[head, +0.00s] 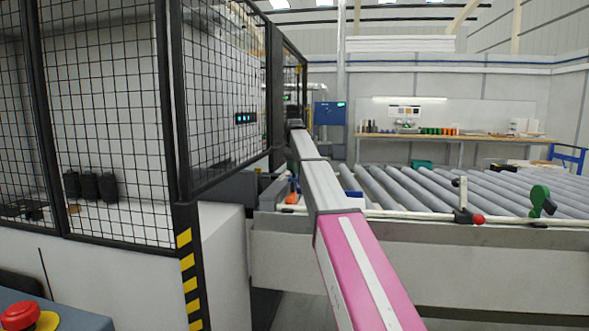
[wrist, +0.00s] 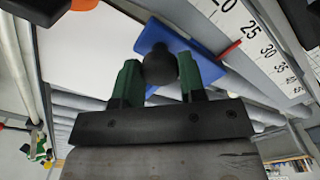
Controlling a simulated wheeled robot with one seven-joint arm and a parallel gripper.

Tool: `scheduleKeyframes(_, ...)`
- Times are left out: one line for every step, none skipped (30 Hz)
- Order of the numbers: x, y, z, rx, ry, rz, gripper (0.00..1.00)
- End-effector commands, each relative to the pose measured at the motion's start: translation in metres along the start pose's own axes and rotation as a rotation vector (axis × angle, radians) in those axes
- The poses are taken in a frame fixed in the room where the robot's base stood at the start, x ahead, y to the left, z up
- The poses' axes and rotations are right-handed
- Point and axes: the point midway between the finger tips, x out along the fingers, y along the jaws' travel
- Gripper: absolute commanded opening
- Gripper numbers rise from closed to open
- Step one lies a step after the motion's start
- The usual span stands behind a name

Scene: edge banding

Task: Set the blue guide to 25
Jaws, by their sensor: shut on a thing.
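The blue guide (wrist: 198,58) shows in the wrist view, with a round black knob (wrist: 160,66) on it. My gripper (wrist: 159,76) has its two green fingers shut on the knob from either side. A red pointer (wrist: 230,49) sticks out from the guide towards the white scale (wrist: 262,47). The pointer's tip lies close to the mark labelled 25, as far as I can tell at this angle. In the head view my arm reaches to the left end of the roller table, and the gripper and the guide are mostly hidden there.
A roller table (head: 440,190) spreads to the right, with a red knob (head: 478,219) and a green clamp-like part (head: 541,200) on its front rail. A black mesh fence (head: 110,110) stands close on the left. A red stop button (head: 19,315) is at lower left.

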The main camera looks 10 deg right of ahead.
Motion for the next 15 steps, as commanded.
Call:
scheduleKeyframes(-0.0009,-0.0004,0.0002,0.0,-0.001,-0.001,0.0)
scheduleKeyframes(-0.001,-0.0004,0.0001,0.0,-0.001,-0.001,0.0)
scheduleKeyframes(-0.001,-0.0005,0.0001,0.0,-0.001,-0.001,0.51)
scheduleKeyframes(-0.001,-0.0005,0.0001,0.0,-0.001,-0.001,0.6)
scheduleKeyframes(-0.0009,-0.0005,0.0,0.0,-0.001,-0.001,0.63)
scheduleKeyframes(-0.0008,-0.0005,0.0,0.0,-0.001,-0.001,0.63)
scheduleKeyframes(-0.0007,-0.0005,0.0,0.0,-0.001,-0.001,0.63)
scheduleKeyframes(-0.0007,-0.0005,0.0,0.0,-0.001,0.0,0.63)
scheduleKeyframes(-0.0006,-0.0004,-0.0001,0.0,0.0,0.0,0.63)
scheduleKeyframes(-0.0005,-0.0004,-0.0001,0.0,0.0,0.0,0.63)
scheduleKeyframes(-0.0005,-0.0004,-0.0002,0.0,0.0,0.0,0.63)
scheduleKeyframes(-0.0005,-0.0004,-0.0002,0.0,0.0,0.0,0.63)
scheduleKeyframes(-0.0007,-0.0004,-0.0002,0.0,0.0,0.0,0.63)
scheduleKeyframes(-0.0012,-0.0005,-0.0002,0.0,0.0,0.0,0.63)
scheduleKeyframes(-0.0023,-0.0005,-0.0003,0.0,0.0,-0.001,0.63)
